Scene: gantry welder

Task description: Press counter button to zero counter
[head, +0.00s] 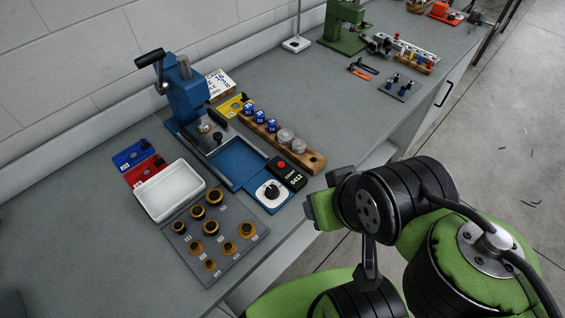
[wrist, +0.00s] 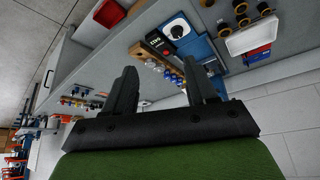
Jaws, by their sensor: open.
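The counter (head: 287,173) is a small black box with a light digit display, which seems to read 0412, and a red button (head: 281,164). It sits on the bench beside the blue press's tray, behind a white dial. It also shows upside down in the wrist view (wrist: 157,42). My gripper (wrist: 160,72) is open in the wrist view, with two dark fingers apart and nothing between them. The counter lies beyond the fingertips, apart from them. In the head view my arm is at the right, off the bench's front edge; the fingers cannot be made out there.
A blue press (head: 187,95) stands behind the counter. A wooden rack (head: 310,158) with blue-capped items and metal discs is close beside it. A white dial on a blue plate (head: 270,193), a white tray (head: 168,190) and a grey ring board (head: 200,240) lie nearer.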

